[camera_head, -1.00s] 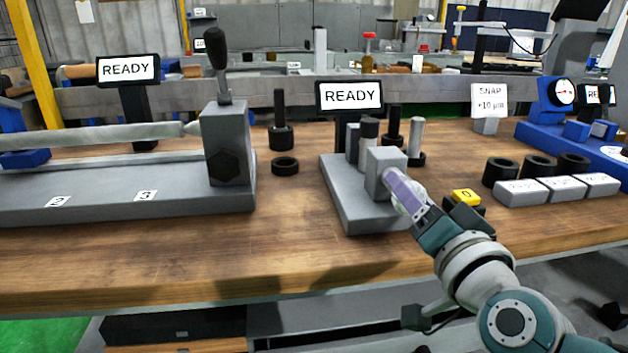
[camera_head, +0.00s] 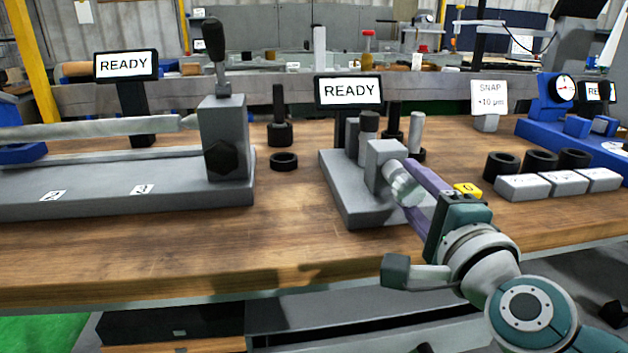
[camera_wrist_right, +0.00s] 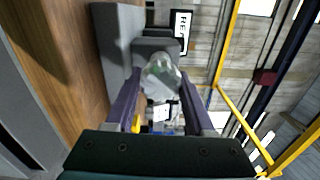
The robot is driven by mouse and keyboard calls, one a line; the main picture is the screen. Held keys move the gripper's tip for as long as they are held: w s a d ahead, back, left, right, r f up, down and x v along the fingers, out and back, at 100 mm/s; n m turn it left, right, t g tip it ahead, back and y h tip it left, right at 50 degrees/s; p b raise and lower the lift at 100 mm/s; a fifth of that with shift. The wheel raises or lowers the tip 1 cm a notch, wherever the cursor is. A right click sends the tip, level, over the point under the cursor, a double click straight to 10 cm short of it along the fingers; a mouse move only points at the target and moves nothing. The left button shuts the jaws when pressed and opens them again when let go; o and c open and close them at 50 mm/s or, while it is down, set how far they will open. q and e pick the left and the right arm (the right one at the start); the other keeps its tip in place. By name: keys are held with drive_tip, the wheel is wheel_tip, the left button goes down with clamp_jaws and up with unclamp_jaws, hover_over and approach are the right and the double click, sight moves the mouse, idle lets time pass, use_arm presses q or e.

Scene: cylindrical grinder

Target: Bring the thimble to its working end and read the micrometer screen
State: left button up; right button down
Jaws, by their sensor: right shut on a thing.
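The bench micrometer (camera_head: 350,200) is a grey base with upright blocks in the middle of the table. Its screen (camera_head: 349,91) reads READY and shows sideways in the wrist view (camera_wrist_right: 180,32). The pale metallic thimble (camera_head: 403,188) sticks out from the front grey block; it also shows in the wrist view (camera_wrist_right: 160,76). My right gripper (camera_head: 412,190) is shut on the thimble, with its purple fingers on either side of it (camera_wrist_right: 157,82). The anvil area behind the block is partly hidden. My left gripper is not in view.
A yellow block marked 0 (camera_head: 467,189) lies close to my right wrist. White labelled blocks (camera_head: 522,187) and black rings (camera_head: 540,162) stand to the right. A grey fixture (camera_head: 225,140) with a READY screen (camera_head: 125,65) fills the left. The front middle of the table is clear.

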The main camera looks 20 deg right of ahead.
drive_tip(key=m+b, duration=0.1)
drive_tip(key=m, duration=0.4)
drive_tip(key=shift+f, duration=0.15)
drive_tip(key=shift+m+b, duration=0.45)
drive_tip(key=shift+m, duration=1.45)
drive_tip(key=shift+c, duration=1.3)
unclamp_jaws()
